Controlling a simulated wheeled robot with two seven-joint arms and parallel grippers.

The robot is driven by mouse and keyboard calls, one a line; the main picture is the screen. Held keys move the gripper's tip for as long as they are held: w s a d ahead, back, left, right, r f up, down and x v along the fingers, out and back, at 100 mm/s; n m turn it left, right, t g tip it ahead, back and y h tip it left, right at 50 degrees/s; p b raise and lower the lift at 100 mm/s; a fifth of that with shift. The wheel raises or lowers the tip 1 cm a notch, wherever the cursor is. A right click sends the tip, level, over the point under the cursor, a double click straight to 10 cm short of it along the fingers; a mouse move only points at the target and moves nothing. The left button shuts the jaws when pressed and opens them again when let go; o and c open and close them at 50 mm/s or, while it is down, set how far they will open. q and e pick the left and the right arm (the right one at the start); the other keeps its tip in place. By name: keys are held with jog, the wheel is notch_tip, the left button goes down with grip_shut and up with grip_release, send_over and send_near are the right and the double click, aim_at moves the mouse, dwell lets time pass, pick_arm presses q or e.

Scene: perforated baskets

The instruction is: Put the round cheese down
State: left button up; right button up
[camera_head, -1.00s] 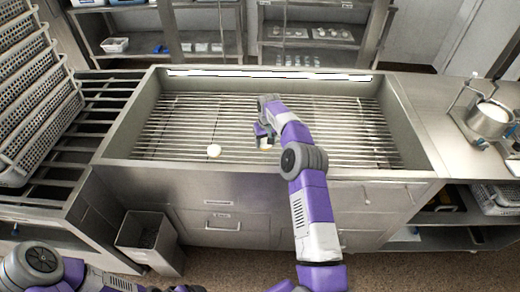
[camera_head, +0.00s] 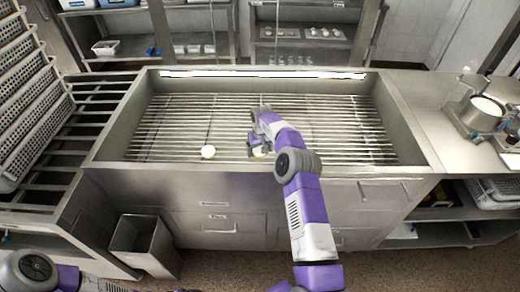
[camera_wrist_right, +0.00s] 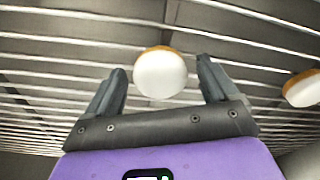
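A round cheese (camera_wrist_right: 160,74) with a white face and a yellow-orange rim is between the fingers of my right gripper (camera_wrist_right: 160,88), near their tips. The fingers are spread, with a small gap on each side of the cheese. In the head view my right gripper (camera_head: 257,143) is low over the slatted rack, and this cheese (camera_head: 260,153) shows partly beneath it. I cannot tell if it touches the slats. A second round cheese (camera_head: 208,152) lies on the rack to the left; it also shows at the right edge of the wrist view (camera_wrist_right: 302,89). My left gripper is out of view.
The rack (camera_head: 180,120) sits in a steel basin with raised walls (camera_head: 135,115). Perforated baskets (camera_head: 28,120) are stacked at left. A pot (camera_head: 485,115) stands on the counter at right. A bin (camera_head: 143,243) is on the floor. Most of the rack is clear.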

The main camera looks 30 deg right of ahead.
jog(key=shift+r, duration=0.1)
jog(key=shift+r, duration=0.35)
notch_tip(320, 180, up, 11)
jog(key=s+p, duration=0.1)
jog(key=p, duration=0.1)
jog(key=shift+s+r+p, duration=0.2)
jog(key=shift+p, duration=0.15)
jog(key=shift+a, duration=0.1)
